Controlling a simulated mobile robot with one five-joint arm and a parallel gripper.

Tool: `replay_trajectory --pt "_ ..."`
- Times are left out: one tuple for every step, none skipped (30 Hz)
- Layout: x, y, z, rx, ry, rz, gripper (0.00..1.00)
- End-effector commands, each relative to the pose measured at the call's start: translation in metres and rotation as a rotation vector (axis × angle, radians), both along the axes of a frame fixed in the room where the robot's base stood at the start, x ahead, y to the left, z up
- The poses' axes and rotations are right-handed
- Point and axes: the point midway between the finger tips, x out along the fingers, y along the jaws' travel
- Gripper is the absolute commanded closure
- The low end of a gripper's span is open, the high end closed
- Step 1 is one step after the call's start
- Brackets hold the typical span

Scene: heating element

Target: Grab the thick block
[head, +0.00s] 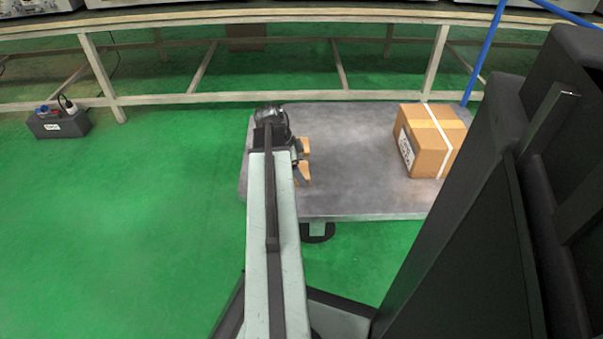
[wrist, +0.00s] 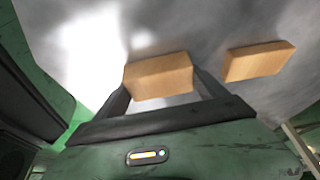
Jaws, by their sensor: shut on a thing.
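A light-brown wooden block (wrist: 158,74) sits between the two fingers of my gripper (wrist: 162,84) in the wrist view, and the fingers are shut on it. It looks somewhat thicker than a second wooden block (wrist: 258,61), which lies apart on the grey surface to the right. In the head view my gripper (head: 299,160) is over the left part of the grey table. Small bits of the wooden blocks show beside it, one above (head: 305,146) and one below (head: 302,177). My arm hides the rest, and I cannot tell there which one is held.
The grey table (head: 345,165) has a taped cardboard box (head: 430,140) at its right end. The table's middle is bare. A long bench frame (head: 230,97) runs behind it. A dark case (head: 58,122) stands on the green floor at left.

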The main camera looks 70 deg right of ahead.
Motion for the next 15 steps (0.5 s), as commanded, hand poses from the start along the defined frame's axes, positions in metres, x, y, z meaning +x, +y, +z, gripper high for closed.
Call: replay_trajectory --pt "0.000 0.000 0.000 0.000 0.000 0.000 0.61" --pt "0.000 0.000 0.000 0.000 0.000 0.000 0.61" --pt "0.000 0.000 0.001 0.000 0.000 0.000 0.61" --pt "0.000 0.000 0.002 0.000 0.000 0.000 0.61" --pt "0.000 0.000 0.004 0.000 0.000 0.000 0.61" --pt "0.000 0.000 0.007 0.000 0.000 -0.001 0.61" --pt "0.000 0.000 0.010 0.000 0.000 -0.001 0.61" --pt "0.000 0.000 0.013 0.000 0.000 -0.001 0.61" --pt "0.000 0.000 0.019 0.000 0.000 -0.001 0.61" --pt "0.000 0.000 0.024 0.000 0.000 -0.001 0.61" --pt "0.000 0.000 0.030 0.000 0.000 -0.001 0.61" --pt "0.000 0.000 0.038 0.000 0.000 -0.001 0.61" --pt "-0.001 0.000 0.044 0.000 0.000 -0.001 0.61" --pt "0.000 0.000 0.051 0.000 0.000 -0.001 0.61" --pt "0.000 0.000 0.060 0.000 0.000 -0.001 0.61"
